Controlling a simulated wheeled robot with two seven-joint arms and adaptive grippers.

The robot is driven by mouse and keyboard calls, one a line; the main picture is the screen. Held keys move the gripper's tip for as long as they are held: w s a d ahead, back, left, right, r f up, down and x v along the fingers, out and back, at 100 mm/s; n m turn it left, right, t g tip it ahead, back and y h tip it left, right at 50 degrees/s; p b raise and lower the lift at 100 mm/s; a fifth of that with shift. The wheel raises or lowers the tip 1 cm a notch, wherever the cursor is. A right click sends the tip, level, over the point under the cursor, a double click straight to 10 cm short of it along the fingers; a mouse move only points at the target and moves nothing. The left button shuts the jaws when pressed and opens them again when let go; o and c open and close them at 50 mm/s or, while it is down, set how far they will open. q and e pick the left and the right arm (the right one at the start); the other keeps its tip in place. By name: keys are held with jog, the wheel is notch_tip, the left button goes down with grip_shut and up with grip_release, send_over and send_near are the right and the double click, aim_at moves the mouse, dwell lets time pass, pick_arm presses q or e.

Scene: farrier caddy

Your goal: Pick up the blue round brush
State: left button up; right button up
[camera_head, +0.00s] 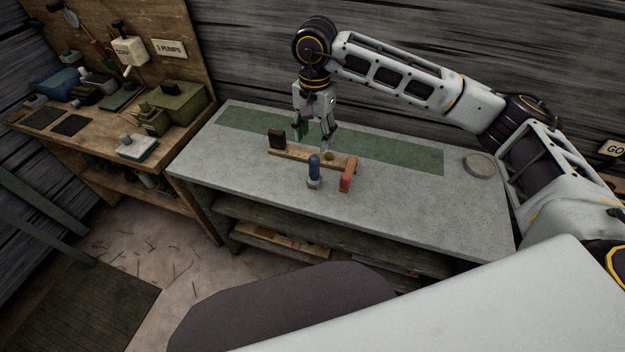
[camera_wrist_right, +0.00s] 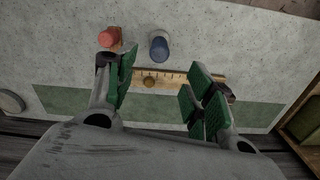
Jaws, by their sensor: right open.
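The blue round brush (camera_head: 314,166) stands upright on the grey table, with a blue handle above a pale base. In the right wrist view the blue brush (camera_wrist_right: 159,46) is seen from above, beyond the fingertips and between their lines. My right gripper (camera_head: 314,140) is open and empty above the table, behind the brush and over the wooden strip. The same gripper (camera_wrist_right: 158,90) shows green finger pads spread apart in the right wrist view. My left gripper is not in view.
A red-topped piece (camera_head: 345,181) stands close to the right of the brush. A wooden strip (camera_head: 300,157) with a dark block (camera_head: 276,139) lies behind it. A round grey disc (camera_head: 478,165) is far right. The table's front left is clear.

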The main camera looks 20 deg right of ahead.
aim_at(314, 156)
jog(key=shift+w+f, duration=0.1)
jog(key=shift+f, duration=0.25)
notch_tip(314, 156, down, 8)
jog(key=shift+r+p, duration=0.2)
jog(key=shift+p, duration=0.1)
jog(key=shift+f, duration=0.75)
jog(key=f, duration=0.1)
jog(key=f+p, duration=0.1)
jog(key=shift+s+f, duration=0.2)
jog(key=shift+f, duration=0.9)
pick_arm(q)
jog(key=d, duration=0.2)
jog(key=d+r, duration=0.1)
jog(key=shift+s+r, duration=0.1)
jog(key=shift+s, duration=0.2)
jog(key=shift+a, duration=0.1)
